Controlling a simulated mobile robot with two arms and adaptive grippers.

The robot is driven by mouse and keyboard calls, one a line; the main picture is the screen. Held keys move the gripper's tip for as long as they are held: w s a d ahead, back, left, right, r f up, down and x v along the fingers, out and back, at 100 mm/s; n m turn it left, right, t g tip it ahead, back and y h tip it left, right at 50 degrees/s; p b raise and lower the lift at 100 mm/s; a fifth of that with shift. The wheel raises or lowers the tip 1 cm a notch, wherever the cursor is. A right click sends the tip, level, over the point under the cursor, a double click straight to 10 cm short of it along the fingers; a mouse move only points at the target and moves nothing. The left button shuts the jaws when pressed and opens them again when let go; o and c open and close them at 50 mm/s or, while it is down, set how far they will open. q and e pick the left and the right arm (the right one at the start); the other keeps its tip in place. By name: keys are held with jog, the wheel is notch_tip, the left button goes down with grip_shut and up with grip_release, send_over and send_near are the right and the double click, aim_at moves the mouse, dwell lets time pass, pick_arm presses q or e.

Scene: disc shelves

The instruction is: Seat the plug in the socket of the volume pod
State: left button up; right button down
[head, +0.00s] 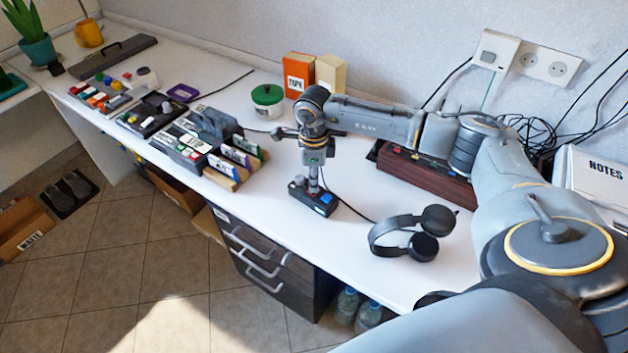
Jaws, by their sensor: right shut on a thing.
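A small dark pod with a blue patch (324,199), which looks like the volume pod, lies on the white desk near its front edge. My right gripper (314,167) points straight down over it. It is shut on a small upright grey piece (314,183), apparently the plug, whose lower end meets or hangs just above the pod's top. I cannot tell whether it is in a socket. The gripper hides part of the piece. A thin dark cable runs right from near the pod. My left gripper is out of view.
Black headphones (415,236) lie right of the pod. A wooden box with knobs (428,176) stands behind, under my right arm. Disc racks (235,160) stand to the left. A green-lidded pot (267,100) and an orange box (298,75) stand at the back. Desk around the pod is clear.

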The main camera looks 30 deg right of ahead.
jog(key=shift+f, duration=0.65)
jog(key=c, duration=1.3)
grip_release()
notch_tip(320, 180, up, 12)
jog(key=shift+r+b, duration=0.1)
jog(key=shift+b, duration=0.7)
